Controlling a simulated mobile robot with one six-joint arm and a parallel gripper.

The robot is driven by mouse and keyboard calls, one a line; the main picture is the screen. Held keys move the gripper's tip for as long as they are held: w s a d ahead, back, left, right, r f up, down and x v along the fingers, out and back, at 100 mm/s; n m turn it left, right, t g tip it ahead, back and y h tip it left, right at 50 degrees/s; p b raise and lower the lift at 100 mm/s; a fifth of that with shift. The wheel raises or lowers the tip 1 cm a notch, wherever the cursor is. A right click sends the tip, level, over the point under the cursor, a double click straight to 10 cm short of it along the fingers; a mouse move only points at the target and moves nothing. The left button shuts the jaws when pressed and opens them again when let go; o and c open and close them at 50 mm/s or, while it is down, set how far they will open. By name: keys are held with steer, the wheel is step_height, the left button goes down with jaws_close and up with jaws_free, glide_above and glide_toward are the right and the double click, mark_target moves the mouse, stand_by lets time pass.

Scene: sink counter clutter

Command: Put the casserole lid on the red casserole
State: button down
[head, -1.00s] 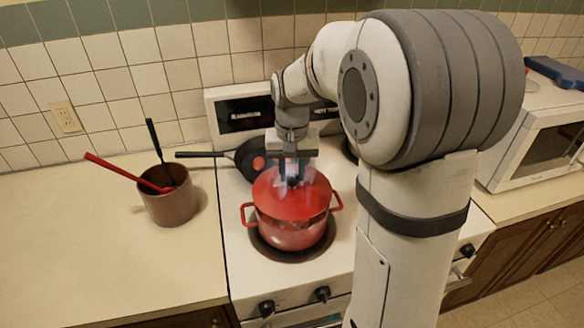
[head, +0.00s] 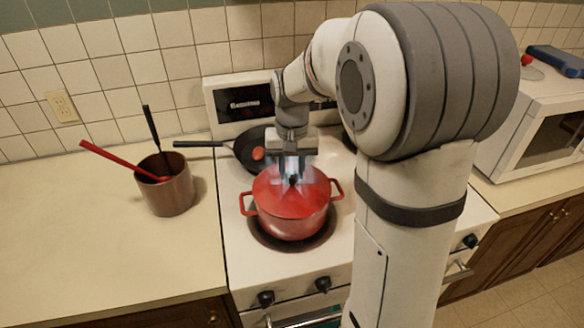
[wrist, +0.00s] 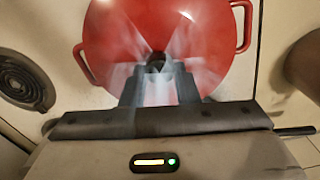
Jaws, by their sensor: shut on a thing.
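My gripper (head: 292,179) is shut on the dark knob of the red casserole lid (head: 275,200). The lid is level over the red casserole (head: 292,224) and covers its opening. It looks to be at or very near the rim; whether it touches all round cannot be told. The casserole stands on a front burner with its two side handles showing. In the wrist view my gripper (wrist: 158,70) holds the knob at the middle of the lid (wrist: 140,20), and the casserole's handle (wrist: 248,28) shows at the right. My fingers hide part of the lid.
A black frying pan (head: 245,150) sits behind the casserole on the stove (head: 240,262). A brown utensil pot (head: 170,195) with a red and a black handle stands on the left counter (head: 80,240). A microwave (head: 530,120) is at the right. The left counter front is clear.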

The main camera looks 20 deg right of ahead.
mark_target(292, 174)
steer(key=shift+f, duration=0.15)
steer(key=c, duration=1)
jaws_free()
steer(key=shift+c, duration=0.2)
steer(key=shift+r+b, duration=0.35)
steer(key=shift+r, duration=3.55)
